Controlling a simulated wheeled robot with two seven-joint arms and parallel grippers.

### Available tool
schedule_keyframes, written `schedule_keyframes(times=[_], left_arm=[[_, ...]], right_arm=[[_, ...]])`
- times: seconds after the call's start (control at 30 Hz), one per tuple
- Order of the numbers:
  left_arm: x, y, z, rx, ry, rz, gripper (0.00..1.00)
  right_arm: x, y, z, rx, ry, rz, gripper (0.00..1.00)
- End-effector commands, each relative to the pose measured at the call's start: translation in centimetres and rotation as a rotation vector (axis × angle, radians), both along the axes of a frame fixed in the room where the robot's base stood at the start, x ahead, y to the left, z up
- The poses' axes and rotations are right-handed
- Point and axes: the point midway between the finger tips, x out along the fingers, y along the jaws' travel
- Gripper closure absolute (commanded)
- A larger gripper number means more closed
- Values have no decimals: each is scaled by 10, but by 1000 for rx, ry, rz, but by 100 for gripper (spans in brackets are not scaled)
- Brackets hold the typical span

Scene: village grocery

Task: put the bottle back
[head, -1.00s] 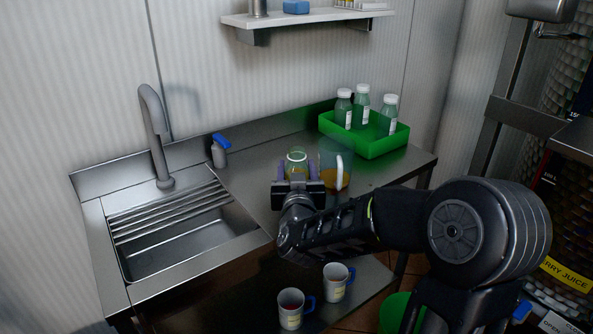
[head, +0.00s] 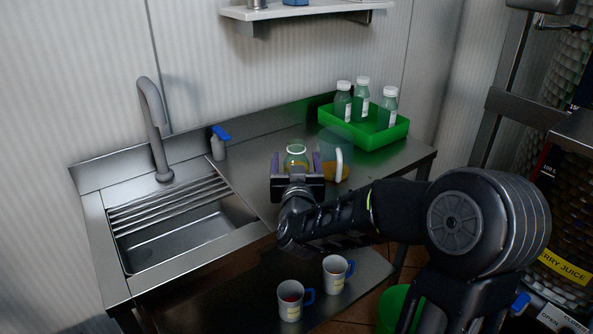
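A clear bottle (head: 296,157) with a greenish rim and orange-yellow contents stands on the steel counter, its lower part hidden by my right gripper. My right gripper (head: 296,163) has its two purple-grey fingers spread either side of the bottle, with a gap showing on each side. A clear jug (head: 329,172) with a white handle and orange contents stands just right of it. A green tray (head: 375,142) at the counter's back right holds several white-capped bottles (head: 362,97). My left gripper is not in view.
A sink (head: 180,235) with a tap (head: 155,130) is on the left. A blue-topped dispenser (head: 218,145) stands near the back wall. Two mugs (head: 336,275) (head: 291,300) stand on the lower shelf. A wall shelf (head: 300,12) hangs above.

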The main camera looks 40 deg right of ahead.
Motion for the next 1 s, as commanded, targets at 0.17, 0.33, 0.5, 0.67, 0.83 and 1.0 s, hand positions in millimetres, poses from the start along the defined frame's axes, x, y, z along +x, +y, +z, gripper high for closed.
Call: schedule_keyframes(times=[0.17,0.33,0.5,0.67,0.83,1.0], left_arm=[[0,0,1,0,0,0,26],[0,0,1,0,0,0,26],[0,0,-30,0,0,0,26],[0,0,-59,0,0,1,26],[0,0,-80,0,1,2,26],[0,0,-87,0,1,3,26]], right_arm=[[-11,9,2,0,-1,2,26],[-38,27,3,0,-2,2,26],[-64,44,-6,-1,-10,-2,26],[-81,55,-6,-1,-9,-6,26],[-92,63,-3,-1,-4,-5,26],[-98,68,-1,1,-1,-1,26]])
